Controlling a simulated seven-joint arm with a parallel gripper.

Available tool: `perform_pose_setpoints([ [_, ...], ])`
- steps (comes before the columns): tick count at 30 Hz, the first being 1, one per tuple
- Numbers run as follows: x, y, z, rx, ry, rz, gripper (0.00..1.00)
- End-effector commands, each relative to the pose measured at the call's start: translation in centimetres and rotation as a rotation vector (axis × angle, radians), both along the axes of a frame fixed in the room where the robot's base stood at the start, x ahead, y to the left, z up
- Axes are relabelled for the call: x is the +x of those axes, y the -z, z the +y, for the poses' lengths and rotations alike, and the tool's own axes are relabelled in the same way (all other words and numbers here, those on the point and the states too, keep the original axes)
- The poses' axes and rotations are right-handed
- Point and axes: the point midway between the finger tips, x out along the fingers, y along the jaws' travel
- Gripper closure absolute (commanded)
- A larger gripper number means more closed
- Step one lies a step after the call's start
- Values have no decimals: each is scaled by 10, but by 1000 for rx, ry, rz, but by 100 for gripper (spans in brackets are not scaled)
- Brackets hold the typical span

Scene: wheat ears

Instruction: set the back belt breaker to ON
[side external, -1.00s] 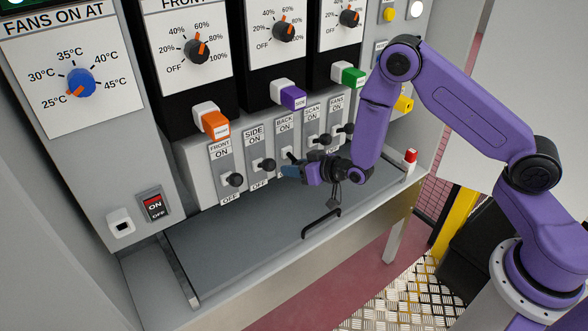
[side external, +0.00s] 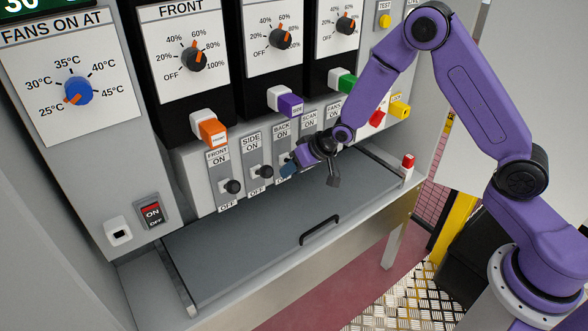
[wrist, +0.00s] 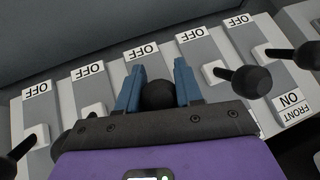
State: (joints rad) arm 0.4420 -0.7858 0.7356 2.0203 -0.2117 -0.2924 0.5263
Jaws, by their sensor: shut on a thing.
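The back belt breaker is the middle switch under the BACK label (side external: 282,129) in the side view. Its round black knob (wrist: 158,95) sits between my blue fingers in the wrist view. My gripper (side external: 288,169) is shut on this knob, and it also shows in the wrist view (wrist: 158,88). The breaker's OFF label (wrist: 141,51) shows just beyond the fingertips. My fingers cover the lever in the side view, so I cannot tell whether it stands at ON or OFF.
The side breaker knob (wrist: 250,81) and front breaker knob (wrist: 306,55) stand close on one side. The scan and fans breakers are on the other. A purple-tipped key block (side external: 290,105) juts out above. A flat grey shelf (side external: 240,255) with a black handle (side external: 320,230) lies below.

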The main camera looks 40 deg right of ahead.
Motion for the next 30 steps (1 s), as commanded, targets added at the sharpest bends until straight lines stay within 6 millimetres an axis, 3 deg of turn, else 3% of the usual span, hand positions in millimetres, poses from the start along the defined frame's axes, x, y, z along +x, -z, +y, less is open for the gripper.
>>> perform_pose_setpoints([
  [17, 0, 0, -1, 0, 2, 22, 100],
  [18, -1, 0, -1, 0, 2, 22, 58],
  [20, 0, 0, -1, -1, 1, 21, 40],
  [30, -1, -2, 0, 0, 0, 19, 40],
])
